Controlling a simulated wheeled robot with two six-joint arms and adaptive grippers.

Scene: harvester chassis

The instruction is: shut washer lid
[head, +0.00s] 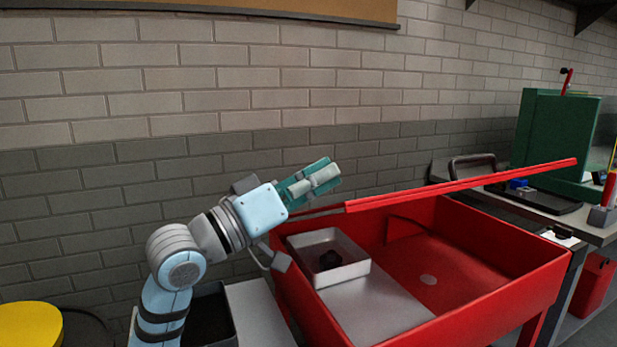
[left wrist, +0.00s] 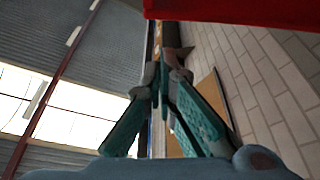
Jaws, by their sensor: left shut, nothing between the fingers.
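The red washer basin (head: 520,275) stands open at centre right, its inside visible. Its red lid (head: 460,186) shows nearly edge-on as a long thin bar raised above the basin, sloping up to the right. My left gripper (head: 332,172) is shut and empty, just above and left of the lid's left end; I cannot tell whether they touch. In the left wrist view, its teal fingers (left wrist: 160,78) come together at the tips, and a red panel, likely the lid (left wrist: 235,10), crosses the top right. My right gripper is out of view.
A metal tray (head: 345,275) with a dark object sits inside the basin. A workbench (head: 590,234) with a green machine (head: 548,135) stands at right. A brick wall (head: 200,125) runs behind. A yellow round object (head: 28,328) is at lower left.

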